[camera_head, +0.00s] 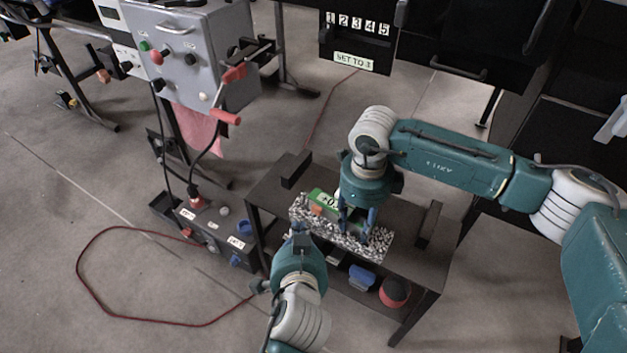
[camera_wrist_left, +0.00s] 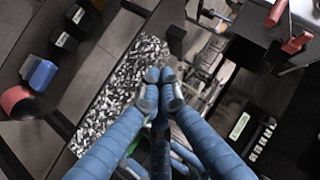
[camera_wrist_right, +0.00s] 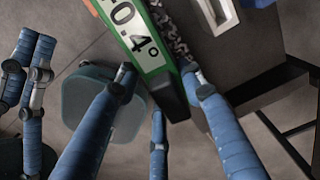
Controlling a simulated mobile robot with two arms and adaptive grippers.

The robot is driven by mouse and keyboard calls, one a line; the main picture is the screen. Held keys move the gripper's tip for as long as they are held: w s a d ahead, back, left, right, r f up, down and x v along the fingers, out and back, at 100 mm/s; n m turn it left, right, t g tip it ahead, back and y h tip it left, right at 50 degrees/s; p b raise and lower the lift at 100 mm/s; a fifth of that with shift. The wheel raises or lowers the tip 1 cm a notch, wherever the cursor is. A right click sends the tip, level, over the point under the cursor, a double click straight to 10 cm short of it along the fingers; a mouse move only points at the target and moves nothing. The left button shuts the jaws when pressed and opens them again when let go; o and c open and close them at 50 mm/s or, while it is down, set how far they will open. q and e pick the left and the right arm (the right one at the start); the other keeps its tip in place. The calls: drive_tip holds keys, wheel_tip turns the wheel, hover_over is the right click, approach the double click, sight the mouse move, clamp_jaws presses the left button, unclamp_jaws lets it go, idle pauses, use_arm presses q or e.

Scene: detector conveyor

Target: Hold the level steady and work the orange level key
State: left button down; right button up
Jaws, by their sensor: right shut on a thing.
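The green level (camera_head: 318,193) with a white readout stands on a black-and-white speckled slab (camera_head: 374,243) on the low dark table. The right wrist view shows the level (camera_wrist_right: 150,55) close up, reading 0.4°, its sign out of frame. An orange patch (camera_head: 316,210), apparently the level key, shows on its near side in the head view. My right gripper (camera_head: 357,226) comes down from above, with its fingers on either side of the level. My left gripper (camera_head: 299,233) is at the slab's near left edge, fingertips together; the left wrist view shows them (camera_wrist_left: 161,82) with nothing visible between them.
A dark block (camera_head: 296,170) and a dark bar (camera_head: 428,223) stand on the table (camera_head: 270,188). A blue item (camera_head: 362,277) and a red round item (camera_head: 395,291) sit below. A grey control box (camera_head: 200,50) stands at upper left. A red cable loops on the floor.

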sight(316, 214)
drive_tip(key=shift+f, duration=0.1)
use_arm(q)
drive_tip(key=s+a+f+m+t+h, duration=0.1)
drive_tip(key=s+a+m+h, duration=0.2)
drive_tip(key=m, duration=0.6)
drive_tip(key=s+a+f+m+h, duration=0.2)
drive_tip(key=s+a+m+h, duration=0.1)
drive_tip(key=m+h, duration=0.5)
drive_tip(key=shift+s+a+m+t, duration=0.25)
drive_tip(key=shift+s+m+t, duration=0.2)
drive_tip(key=shift+m, duration=0.15)
drive_tip(key=x, duration=1.4)
drive_tip(key=shift+d+f, duration=0.1)
